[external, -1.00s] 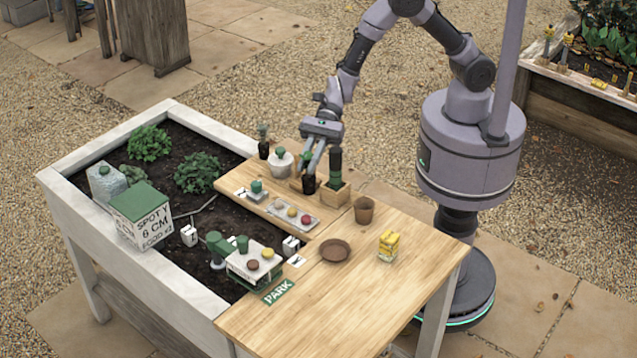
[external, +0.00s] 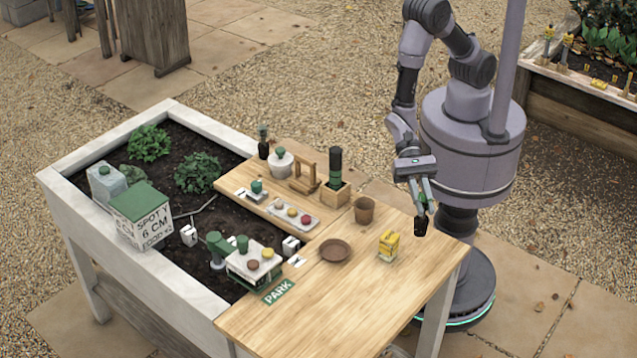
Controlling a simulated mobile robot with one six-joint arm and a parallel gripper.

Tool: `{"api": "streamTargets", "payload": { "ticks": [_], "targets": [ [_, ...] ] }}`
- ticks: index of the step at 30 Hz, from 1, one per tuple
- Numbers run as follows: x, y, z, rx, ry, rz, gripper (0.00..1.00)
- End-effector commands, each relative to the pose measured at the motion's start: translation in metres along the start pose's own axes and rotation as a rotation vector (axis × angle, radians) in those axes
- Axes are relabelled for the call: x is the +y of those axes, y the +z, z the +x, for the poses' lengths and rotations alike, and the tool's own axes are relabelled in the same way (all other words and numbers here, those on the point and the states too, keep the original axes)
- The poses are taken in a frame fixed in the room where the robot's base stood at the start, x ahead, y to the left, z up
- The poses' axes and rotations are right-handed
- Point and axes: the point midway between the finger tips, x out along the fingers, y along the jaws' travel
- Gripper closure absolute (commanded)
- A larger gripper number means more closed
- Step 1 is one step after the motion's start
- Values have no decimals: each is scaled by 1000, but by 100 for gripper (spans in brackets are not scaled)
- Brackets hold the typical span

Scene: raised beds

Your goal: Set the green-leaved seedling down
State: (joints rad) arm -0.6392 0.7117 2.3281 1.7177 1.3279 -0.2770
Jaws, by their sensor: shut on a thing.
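My gripper (external: 423,205) points down at the table's right edge, beside my column. It is shut on the seedling, whose small dark pot (external: 420,227) hangs below the fingers. The leaves are mostly hidden between the fingers. The pot appears to be in the air, overlapping the table edge in the picture; its exact height I cannot tell. The wooden tabletop (external: 330,310) lies to its left and below. An open wooden frame (external: 305,172) stands empty at the back of the table.
A wooden block with a dark green cylinder (external: 335,170) stands behind. A green PARK label (external: 278,291) lies at the left edge. The front tabletop is clear.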

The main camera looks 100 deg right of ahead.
Motion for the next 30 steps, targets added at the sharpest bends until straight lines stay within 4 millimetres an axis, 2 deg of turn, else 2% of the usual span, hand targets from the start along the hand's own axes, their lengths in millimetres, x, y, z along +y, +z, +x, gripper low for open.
{"api": "streamTargets", "payload": {
  "ticks": [3,6,8,11,21,26,30],
  "targets": [
    [0,-24,9,2,1,4,100],
    [0,-40,16,2,1,3,100],
    [-2,-44,20,0,-1,0,100],
    [-14,-43,37,-2,-1,-5,100],
    [-84,-18,125,-2,-1,-5,100],
    [-98,-14,142,-1,-2,-1,100],
    [-99,-36,152,1,-1,2,100]
  ]
}}
